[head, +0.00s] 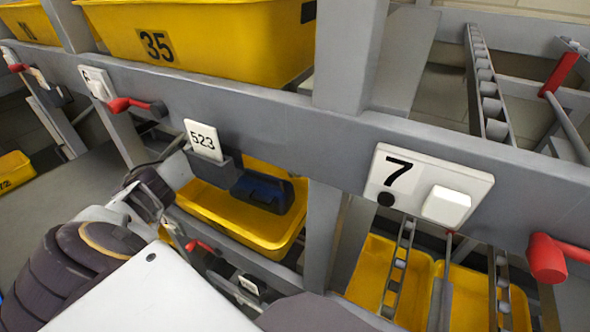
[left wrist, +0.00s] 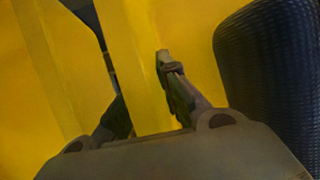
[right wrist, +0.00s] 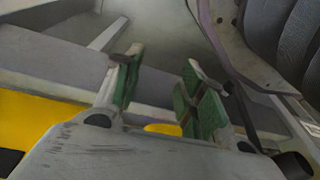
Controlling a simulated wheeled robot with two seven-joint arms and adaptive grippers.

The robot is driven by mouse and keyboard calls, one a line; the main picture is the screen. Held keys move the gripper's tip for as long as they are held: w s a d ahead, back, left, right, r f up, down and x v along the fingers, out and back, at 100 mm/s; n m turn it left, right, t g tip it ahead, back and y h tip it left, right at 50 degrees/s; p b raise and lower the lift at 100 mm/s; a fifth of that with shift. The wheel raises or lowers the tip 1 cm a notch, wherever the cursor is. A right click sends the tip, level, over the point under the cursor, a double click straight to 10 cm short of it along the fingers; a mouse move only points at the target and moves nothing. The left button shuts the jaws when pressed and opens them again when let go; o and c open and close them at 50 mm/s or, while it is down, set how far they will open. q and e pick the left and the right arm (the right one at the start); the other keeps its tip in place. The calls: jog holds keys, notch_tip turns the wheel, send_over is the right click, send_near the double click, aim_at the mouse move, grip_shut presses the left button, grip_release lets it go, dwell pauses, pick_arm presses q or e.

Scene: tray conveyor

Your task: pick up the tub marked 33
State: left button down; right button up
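No number 33 is readable in any view. A yellow tub (head: 219,214) holding a dark blue case (head: 262,190) sits on the lower level behind the grey beam in the head view; no number on it can be read. My left gripper (head: 150,194) is just left of this tub. In the left wrist view the left gripper's fingers (left wrist: 138,88) are spread on either side of a yellow wall strip; contact is unclear. A dark textured thing is at that view's right. My right gripper (right wrist: 160,72) is open with nothing between its fingers.
A yellow tub marked 35 (head: 215,40) stands on the upper level. Grey beams (head: 300,130) bear plates marked 523 (head: 203,140) and 7 (head: 400,172) and red handles (head: 547,258). More yellow tubs (head: 372,258) are at lower right, another (head: 13,170) at far left.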

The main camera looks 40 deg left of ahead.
pick_arm(q)
jog(key=shift+r, duration=0.1)
jog(key=shift+r+p, duration=1.4)
jog(key=shift+r, duration=1.1)
dwell(1.0)
jog(key=shift+s, duration=0.1)
dwell(0.5)
